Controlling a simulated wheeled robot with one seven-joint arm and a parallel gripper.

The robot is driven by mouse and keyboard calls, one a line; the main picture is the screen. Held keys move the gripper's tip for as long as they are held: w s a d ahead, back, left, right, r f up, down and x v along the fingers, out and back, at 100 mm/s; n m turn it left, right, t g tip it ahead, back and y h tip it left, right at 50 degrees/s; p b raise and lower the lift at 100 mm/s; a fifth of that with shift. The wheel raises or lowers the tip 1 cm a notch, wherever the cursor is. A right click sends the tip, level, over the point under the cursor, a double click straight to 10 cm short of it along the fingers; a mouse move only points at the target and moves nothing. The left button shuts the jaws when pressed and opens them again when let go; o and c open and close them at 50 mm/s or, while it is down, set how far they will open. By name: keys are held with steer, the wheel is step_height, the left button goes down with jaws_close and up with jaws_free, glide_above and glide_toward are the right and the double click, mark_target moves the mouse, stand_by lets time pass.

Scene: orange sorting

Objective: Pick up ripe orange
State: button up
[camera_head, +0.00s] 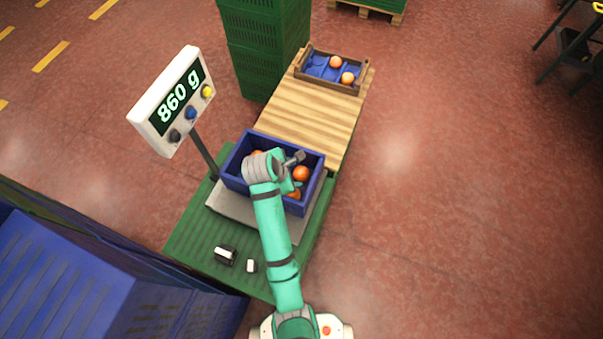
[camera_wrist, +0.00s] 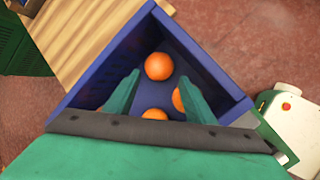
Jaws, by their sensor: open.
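A blue crate (camera_head: 236,178) sits on the scale and holds several oranges. One orange (camera_head: 301,173) lies near its right side and another (camera_head: 294,193) lies nearer the front; one more shows partly behind my arm. In the wrist view, an orange (camera_wrist: 159,66) lies by the crate's far corner, another (camera_wrist: 154,114) lies low between my fingers, and a third (camera_wrist: 177,100) is partly hidden by the right finger. My gripper (camera_wrist: 157,92) is open and empty above the crate, pointing down into it. I cannot tell which oranges are ripe.
The scale display (camera_head: 178,100) reads 860 g on a post left of the crate. A wooden table (camera_head: 312,112) behind carries a divided tray (camera_head: 313,80) with two oranges. Green stacked crates (camera_head: 262,50) stand at the back left. Two small objects (camera_head: 225,255) lie on the green surface in front.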

mark_target(299, 174)
steer(key=shift+x, duration=3.3)
steer(key=shift+w, duration=0.1)
steer(key=shift+c, duration=0.3)
steer(key=shift+r, duration=0.1)
steer(key=c, duration=0.7)
